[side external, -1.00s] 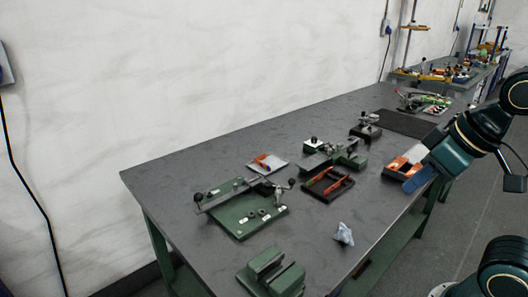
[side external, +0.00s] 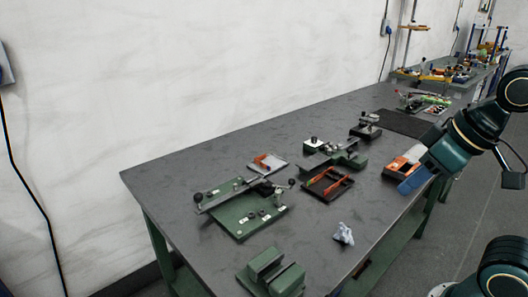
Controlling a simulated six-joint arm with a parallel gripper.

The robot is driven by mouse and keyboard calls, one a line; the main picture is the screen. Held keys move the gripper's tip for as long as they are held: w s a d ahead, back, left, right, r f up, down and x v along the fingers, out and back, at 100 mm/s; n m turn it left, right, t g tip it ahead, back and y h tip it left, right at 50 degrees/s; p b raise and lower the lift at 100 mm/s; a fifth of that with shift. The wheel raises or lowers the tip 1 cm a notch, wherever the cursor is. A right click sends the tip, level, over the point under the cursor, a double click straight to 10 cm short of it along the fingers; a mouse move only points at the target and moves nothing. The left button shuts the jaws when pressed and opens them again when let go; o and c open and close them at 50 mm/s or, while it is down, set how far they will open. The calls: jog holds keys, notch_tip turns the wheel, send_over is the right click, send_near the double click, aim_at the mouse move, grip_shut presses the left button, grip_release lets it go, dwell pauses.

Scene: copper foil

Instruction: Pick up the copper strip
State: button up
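A thin orange-copper strip (side external: 338,186) shows at the dark shallow tray (side external: 322,194) near the middle of the bench; it is small, and I cannot tell for sure that it is the copper strip. Another orange piece (side external: 395,165) lies to the right, close to my arm's end. My gripper (side external: 411,183) shows as a blue part at the end of the dark green arm, low over the bench's right edge, beside that orange piece. Its fingers are too small and turned to read, and I cannot tell whether it touches anything.
A green-based lever tool (side external: 240,215) stands at the left, a green block (side external: 270,272) at the front, and a crumpled pale cloth (side external: 344,234) near the right edge. A small light tray (side external: 268,165) and another green tool (side external: 345,155) sit behind. The bench (side external: 165,180) is clear at far left.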

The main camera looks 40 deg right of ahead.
jog(key=w+d+r+n+g, duration=0.25)
jog(key=w+n, duration=0.25)
jog(key=w, duration=0.4)
jog(key=n+g, duration=0.3)
jog(key=n, duration=1)
send_over(332, 188)
notch_tip(332, 188, down, 14)
jog(key=shift+a+r, duration=0.2)
jog(key=shift+a, duration=0.05)
jog(key=shift+f, duration=4.3)
jog(key=shift+f, duration=0.1)
jog(key=shift+w+f, duration=0.1)
jog(key=shift+f, duration=2.4)
